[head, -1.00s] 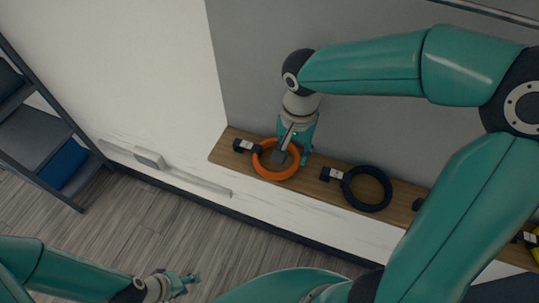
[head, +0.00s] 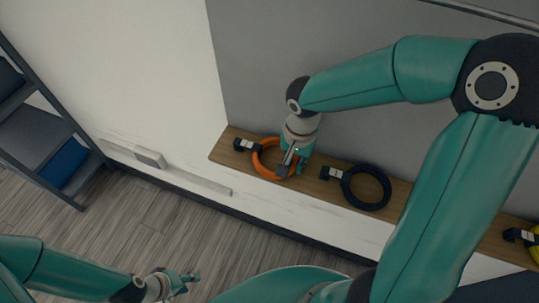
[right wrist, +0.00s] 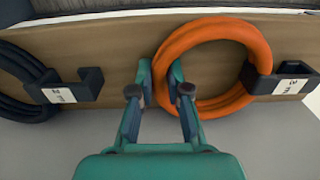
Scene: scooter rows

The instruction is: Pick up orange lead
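The orange lead (head: 265,163) is a coiled ring on the wooden shelf board, with a black plug block (head: 247,146) at its left in the head view. In the right wrist view the orange lead (right wrist: 233,28) is right of centre. In the head view my right gripper (head: 290,168) covers the coil's right part. My left gripper (head: 188,281) is low at the left, away from the shelf; its fingers are too small to judge.
A dark blue coiled lead (head: 371,205) with its plug block (head: 332,173) lies on the wooden board (head: 318,188) to the right. A yellow item (head: 536,250) shows at the right edge. A dark rack (head: 45,133) stands at the left. The floor between is clear.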

